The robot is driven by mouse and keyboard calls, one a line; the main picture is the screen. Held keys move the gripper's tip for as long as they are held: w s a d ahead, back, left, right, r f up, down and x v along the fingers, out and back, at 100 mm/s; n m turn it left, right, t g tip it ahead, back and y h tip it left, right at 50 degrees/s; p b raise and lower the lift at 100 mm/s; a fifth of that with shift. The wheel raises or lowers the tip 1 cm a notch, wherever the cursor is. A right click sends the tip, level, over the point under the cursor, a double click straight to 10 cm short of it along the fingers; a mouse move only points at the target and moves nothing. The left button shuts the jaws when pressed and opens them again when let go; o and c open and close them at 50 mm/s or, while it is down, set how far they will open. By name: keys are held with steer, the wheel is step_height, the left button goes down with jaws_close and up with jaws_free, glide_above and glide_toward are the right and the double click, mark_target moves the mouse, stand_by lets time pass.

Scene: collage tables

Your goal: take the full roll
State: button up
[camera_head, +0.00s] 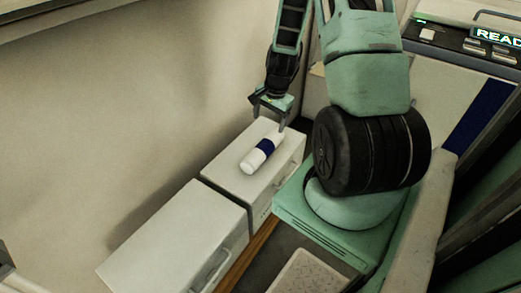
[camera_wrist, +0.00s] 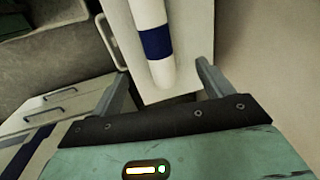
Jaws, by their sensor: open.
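A white roll with a dark blue band (camera_head: 262,153) lies on its side on top of a pale box-like cabinet (camera_head: 228,173). In the wrist view the roll (camera_wrist: 149,18) runs from the top edge down between the two fingers, with its rounded near end in sight and its far end out of the picture. My gripper (camera_head: 269,112) is open above the far end of the roll. In the wrist view my gripper (camera_wrist: 158,82) has its fingers spread on either side of the roll, with a gap on both sides. Whether the fingers are at the roll's height I cannot tell.
A second pale cabinet (camera_head: 175,240) with a handle stands in front of the first, its top bare. A wall (camera_head: 120,110) runs along the left. A device with a lit panel reading "READ" (camera_head: 485,40) is at the upper right.

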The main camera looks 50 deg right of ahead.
mark_target(265, 145)
steer(key=f, duration=0.5)
steer(key=w+f+b, duration=0.1)
steer(key=f, duration=0.2)
steer(key=shift+a, duration=0.1)
steer(key=f, duration=0.4)
steer(key=shift+a+b, duration=0.25)
steer(key=shift+b, duration=0.05)
steer(key=shift+w+f, duration=0.15)
steer(key=shift+f, duration=0.4)
steer(key=c, duration=1.2)
